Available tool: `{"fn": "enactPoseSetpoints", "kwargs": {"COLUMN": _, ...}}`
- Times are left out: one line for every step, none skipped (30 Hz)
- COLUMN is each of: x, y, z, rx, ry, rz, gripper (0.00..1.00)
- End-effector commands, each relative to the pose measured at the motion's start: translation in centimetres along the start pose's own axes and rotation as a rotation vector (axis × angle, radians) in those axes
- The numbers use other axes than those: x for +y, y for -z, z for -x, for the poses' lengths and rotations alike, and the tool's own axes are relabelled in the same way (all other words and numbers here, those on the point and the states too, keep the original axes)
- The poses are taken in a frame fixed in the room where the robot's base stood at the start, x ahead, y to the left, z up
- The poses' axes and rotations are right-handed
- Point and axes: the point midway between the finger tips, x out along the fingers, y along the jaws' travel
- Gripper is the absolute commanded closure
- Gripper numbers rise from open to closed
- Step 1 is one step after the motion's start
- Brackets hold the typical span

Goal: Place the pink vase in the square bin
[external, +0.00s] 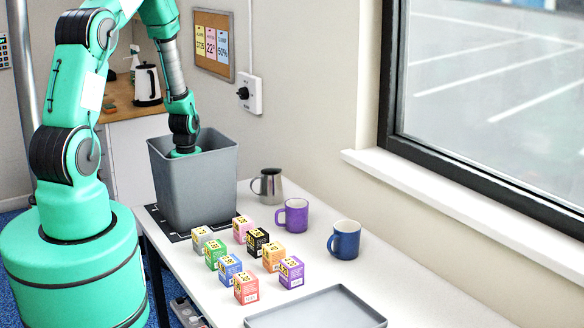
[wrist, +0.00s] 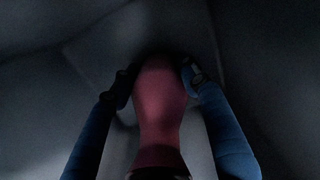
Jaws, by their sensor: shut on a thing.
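The square bin (external: 190,188) is a tall grey container at the back left end of the table. My gripper reaches down into it from above, and its fingers are hidden behind the bin's wall in the external view. In the wrist view my gripper (wrist: 158,78) has its two fingers on either side of the pink vase (wrist: 160,105), shut on it. The vase looks dark pink in the shade. Grey bin walls surround it in the wrist view. I cannot tell whether the vase touches the bin's floor.
Several small coloured boxes (external: 257,241) stand in front of the bin. A metal jug (external: 270,187), a purple mug (external: 293,216) and a blue mug (external: 344,240) stand along the wall side. A grey tray (external: 316,310) lies at the near end. A window sill (external: 450,190) runs along the right.

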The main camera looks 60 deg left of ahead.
Motion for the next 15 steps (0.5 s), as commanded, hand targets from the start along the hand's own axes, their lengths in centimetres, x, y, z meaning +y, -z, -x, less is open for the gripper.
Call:
{"fn": "enactPoseSetpoints", "kwargs": {"x": 0.02, "y": 0.01, "z": 0.04, "rx": 0.0, "ry": 0.0, "rz": 0.0, "gripper": 0.88}}
{"fn": "enactPoseSetpoints", "kwargs": {"x": 0.01, "y": 0.0, "z": 0.04, "rx": 0.0, "ry": 0.0, "rz": 0.0, "gripper": 0.88}}
{"fn": "enactPoseSetpoints", "kwargs": {"x": 0.0, "y": 0.0, "z": 0.04, "rx": 0.0, "ry": 0.0, "rz": 0.0, "gripper": 0.88}}
{"fn": "enactPoseSetpoints", "kwargs": {"x": 0.01, "y": 0.0, "z": 0.03, "rx": 0.0, "ry": 0.0, "rz": 0.0, "gripper": 0.88}}
{"fn": "enactPoseSetpoints", "kwargs": {"x": 0.0, "y": 0.0, "z": 0.0, "rx": 0.0, "ry": 0.0, "rz": 0.0, "gripper": 0.88}}
{"fn": "enactPoseSetpoints", "kwargs": {"x": -0.01, "y": 0.0, "z": -0.09, "rx": 0.0, "ry": 0.0, "rz": 0.0, "gripper": 0.88}}
{"fn": "enactPoseSetpoints", "kwargs": {"x": -0.01, "y": 0.0, "z": -0.17, "rx": 0.0, "ry": 0.0, "rz": 0.0, "gripper": 0.88}}
{"fn": "enactPoseSetpoints", "kwargs": {"x": -0.01, "y": 0.0, "z": -0.25, "rx": 0.0, "ry": 0.0, "rz": 0.0, "gripper": 0.88}}
{"fn": "enactPoseSetpoints", "kwargs": {"x": -0.01, "y": 0.0, "z": -0.35, "rx": 0.0, "ry": 0.0, "rz": 0.0, "gripper": 0.88}}
{"fn": "enactPoseSetpoints", "kwargs": {"x": -0.02, "y": -0.01, "z": -0.29, "rx": 0.0, "ry": 0.0, "rz": 0.0, "gripper": 0.49}}
{"fn": "enactPoseSetpoints", "kwargs": {"x": -0.03, "y": -0.01, "z": -0.27, "rx": 0.0, "ry": 0.0, "rz": 0.0, "gripper": 0.43}}
{"fn": "enactPoseSetpoints", "kwargs": {"x": -0.03, "y": -0.01, "z": -0.26, "rx": 0.0, "ry": 0.0, "rz": 0.0, "gripper": 0.36}}
{"fn": "enactPoseSetpoints", "kwargs": {"x": -0.03, "y": -0.01, "z": -0.26, "rx": 0.0, "ry": 0.001, "rz": 0.0, "gripper": 0.36}}
{"fn": "enactPoseSetpoints", "kwargs": {"x": -0.03, "y": -0.01, "z": -0.26, "rx": 0.0, "ry": 0.001, "rz": 0.0, "gripper": 0.36}}
{"fn": "enactPoseSetpoints", "kwargs": {"x": -0.03, "y": -0.01, "z": -0.26, "rx": 0.0, "ry": 0.001, "rz": 0.0, "gripper": 0.36}}
